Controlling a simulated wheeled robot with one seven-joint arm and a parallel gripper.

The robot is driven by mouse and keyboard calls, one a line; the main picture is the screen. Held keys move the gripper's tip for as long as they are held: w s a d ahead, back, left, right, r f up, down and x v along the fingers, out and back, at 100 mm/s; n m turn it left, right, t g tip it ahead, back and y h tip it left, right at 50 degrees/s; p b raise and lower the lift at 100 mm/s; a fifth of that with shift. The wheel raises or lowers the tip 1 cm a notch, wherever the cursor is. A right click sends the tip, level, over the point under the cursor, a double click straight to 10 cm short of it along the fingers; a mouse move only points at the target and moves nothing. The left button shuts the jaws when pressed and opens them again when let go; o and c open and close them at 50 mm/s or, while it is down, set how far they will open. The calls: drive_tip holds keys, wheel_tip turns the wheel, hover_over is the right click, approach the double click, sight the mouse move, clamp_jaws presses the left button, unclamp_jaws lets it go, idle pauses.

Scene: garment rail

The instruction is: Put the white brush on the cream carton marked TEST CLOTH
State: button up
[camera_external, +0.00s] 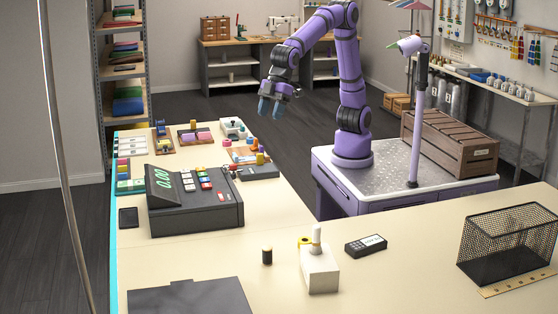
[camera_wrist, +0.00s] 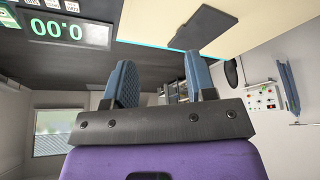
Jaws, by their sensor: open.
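A cream block-shaped carton (camera_external: 319,272) stands on the near part of the long table; no marking on it is readable. A slim white upright thing (camera_external: 316,236) shows at its top, perhaps the white brush; I cannot tell whether it rests on the carton or stands behind it. A yellow ring-like thing (camera_external: 304,242) is beside it. My gripper (camera_external: 269,108) is raised beyond the far part of the table, well away from the carton, fingers pointing down. In the wrist view its two blue fingers (camera_wrist: 160,80) are apart with nothing between them.
A dark register with a green display (camera_external: 195,199) sits on the table's left part. A dark flat panel (camera_external: 190,298) lies at the front.

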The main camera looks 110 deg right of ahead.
drive_tip(key=s+d+r+m, duration=0.15)
drive_tip(key=s+d, duration=0.25)
drive_tip(key=d, duration=0.5)
drive_tip(key=s+d+r+m+h, duration=0.1)
drive_tip(key=s+d+r, duration=0.15)
drive_tip(key=d, duration=0.55)
drive_tip(key=s+d+r+m, duration=0.1)
drive_tip(key=s+d, duration=0.3)
drive_tip(key=d, duration=0.5)
drive_tip(key=s+d+f+m, duration=0.1)
drive_tip(key=s+d+f, duration=0.2)
drive_tip(key=s+d, duration=0.3)
drive_tip(key=s+d+f+m+t+h, duration=0.1)
drive_tip(key=s+d+f+m, duration=0.1)
drive_tip(key=s+d, duration=0.4)
drive_tip(key=s, duration=0.5)
drive_tip(key=shift+f+h, duration=0.3)
drive_tip(key=shift+f, duration=0.1)
